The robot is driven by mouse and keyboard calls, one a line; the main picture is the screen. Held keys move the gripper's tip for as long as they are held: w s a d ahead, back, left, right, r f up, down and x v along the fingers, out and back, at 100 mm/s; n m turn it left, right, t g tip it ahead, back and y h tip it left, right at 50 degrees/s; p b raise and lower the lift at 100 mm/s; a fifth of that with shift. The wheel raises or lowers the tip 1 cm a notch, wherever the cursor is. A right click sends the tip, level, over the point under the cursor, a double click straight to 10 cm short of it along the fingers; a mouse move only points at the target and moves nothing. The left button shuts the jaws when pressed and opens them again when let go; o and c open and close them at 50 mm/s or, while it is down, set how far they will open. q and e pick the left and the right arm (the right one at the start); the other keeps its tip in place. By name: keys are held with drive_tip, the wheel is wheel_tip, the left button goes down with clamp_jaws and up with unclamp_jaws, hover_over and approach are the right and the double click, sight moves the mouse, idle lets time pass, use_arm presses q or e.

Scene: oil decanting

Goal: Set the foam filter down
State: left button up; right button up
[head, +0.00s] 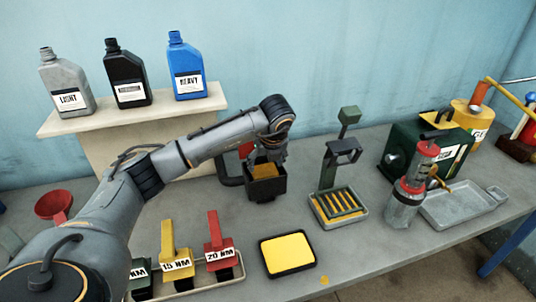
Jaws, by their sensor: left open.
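An orange-yellow foam block, which looks like the foam filter (265,171), sits in the top of a small open black box (266,193) in the middle of the bench. My left gripper (268,157) is directly above the block, pointing down, with its jaws open. I cannot tell whether the fingertips touch the foam, as the gripper hides its far side. A flat yellow pad in a black-rimmed tray (287,253) lies nearer the front edge. My right gripper is not in view.
Several torque tools with yellow and red handles (218,247) stand in a tray at front left. A rack on a drip tray (339,205) and a red-topped glass jar (405,205) stand to the right. Bottles line a raised shelf (134,117) behind.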

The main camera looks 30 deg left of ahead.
use_arm(q)
drive_tip(key=b+v, duration=0.1)
drive_tip(key=v, duration=0.7)
idle(0.9)
